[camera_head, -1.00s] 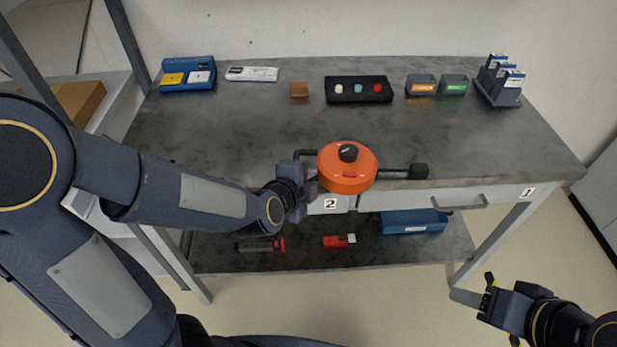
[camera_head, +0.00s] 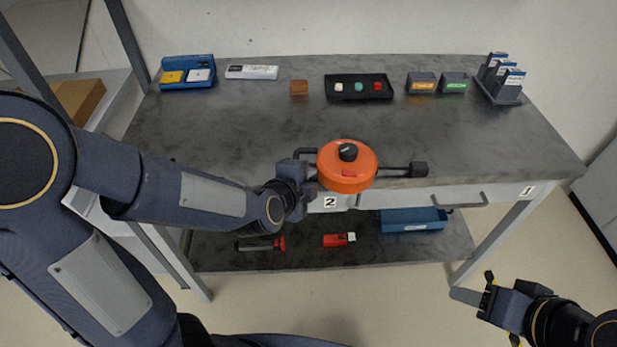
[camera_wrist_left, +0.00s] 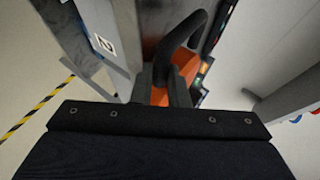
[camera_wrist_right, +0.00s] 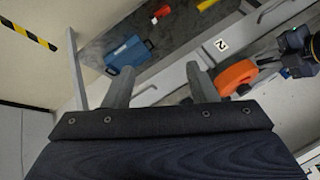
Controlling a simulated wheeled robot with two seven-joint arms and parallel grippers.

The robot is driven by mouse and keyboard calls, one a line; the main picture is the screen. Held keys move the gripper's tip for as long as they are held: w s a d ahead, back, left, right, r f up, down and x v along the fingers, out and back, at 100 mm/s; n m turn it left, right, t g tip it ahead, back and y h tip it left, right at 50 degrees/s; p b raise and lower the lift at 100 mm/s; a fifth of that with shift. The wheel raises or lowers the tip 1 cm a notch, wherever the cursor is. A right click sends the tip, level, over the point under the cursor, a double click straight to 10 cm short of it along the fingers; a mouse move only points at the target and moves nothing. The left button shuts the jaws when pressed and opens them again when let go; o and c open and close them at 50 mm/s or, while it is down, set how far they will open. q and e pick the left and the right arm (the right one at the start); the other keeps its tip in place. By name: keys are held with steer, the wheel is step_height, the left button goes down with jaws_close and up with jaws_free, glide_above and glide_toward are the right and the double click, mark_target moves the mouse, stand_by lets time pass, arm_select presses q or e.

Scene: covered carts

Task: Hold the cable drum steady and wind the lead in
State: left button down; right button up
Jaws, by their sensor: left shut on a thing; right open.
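The orange cable drum (camera_head: 343,181) with a black hub knob (camera_head: 348,152) is at the front edge of the workbench. A black crank arm with a dark end grip (camera_head: 419,169) sticks out to its right. My left gripper (camera_head: 305,180) is shut on the drum's black handle (camera_wrist_left: 190,32) at the drum's left side. The drum also shows in the right wrist view (camera_wrist_right: 236,76). My right gripper (camera_head: 467,296) is open and empty, low at the front right, well apart from the drum and crank. I cannot make out the lead.
The workbench (camera_head: 240,120) carries a blue box (camera_head: 188,74), a black tray (camera_head: 360,88), two small bins and a rack (camera_head: 499,82) along the back. Drawers sit under its front edge. The lower shelf holds a torch, a red item and a blue toolbox (camera_head: 412,221). The bench middle is clear.

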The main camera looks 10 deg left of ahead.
steer(key=shift+r, duration=0.1)
steer(key=shift+c, duration=0.6)
steer(key=w+r+n+g, duration=0.2)
steer(key=w+r+n, duration=0.3)
steer(key=w+r, duration=0.35)
step_height(320, 180, up, 3)
steer(key=n+g+h, duration=0.4)
steer(key=n, duration=1.1)
glide_above(348, 148)
step_height(348, 148, down, 11)
steer(key=shift+r, duration=0.15)
